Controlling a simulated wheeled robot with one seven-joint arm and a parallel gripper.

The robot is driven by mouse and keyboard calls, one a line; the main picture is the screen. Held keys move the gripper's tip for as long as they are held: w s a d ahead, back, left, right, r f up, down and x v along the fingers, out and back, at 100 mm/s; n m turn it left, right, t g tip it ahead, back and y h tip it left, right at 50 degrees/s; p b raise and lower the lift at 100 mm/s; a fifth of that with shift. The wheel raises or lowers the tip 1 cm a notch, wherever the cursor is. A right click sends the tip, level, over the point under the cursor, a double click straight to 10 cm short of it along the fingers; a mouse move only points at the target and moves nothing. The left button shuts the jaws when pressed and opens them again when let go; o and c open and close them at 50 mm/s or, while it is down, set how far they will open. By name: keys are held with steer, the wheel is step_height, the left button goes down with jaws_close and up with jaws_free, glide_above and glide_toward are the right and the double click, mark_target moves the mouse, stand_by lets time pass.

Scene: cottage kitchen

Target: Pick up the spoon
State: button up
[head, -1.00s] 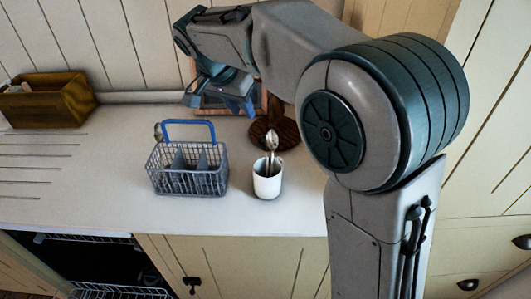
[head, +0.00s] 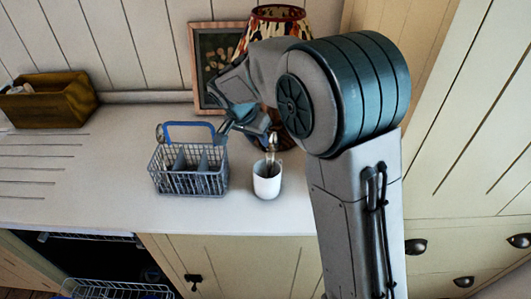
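A metal spoon (head: 272,153) stands upright in a white cup (head: 267,185) on the counter, with its bowl end up. Other handles may be in the cup beside it; they are too small to tell. My gripper (head: 243,138) is above the counter, just left of the spoon and between the cup and a wire basket. Its two blue-green fingers look spread apart with nothing between them. The right finger is close to the spoon; whether they touch cannot be told.
The grey wire basket (head: 190,183) with a blue handle stands left of the cup, close to my gripper. A round metal thing (head: 161,133) sticks out of its back left. A patterned lamp (head: 277,17), a framed picture (head: 215,60) and a wooden box (head: 48,101) stand behind.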

jaws_close()
steer(key=shift+r, duration=0.1)
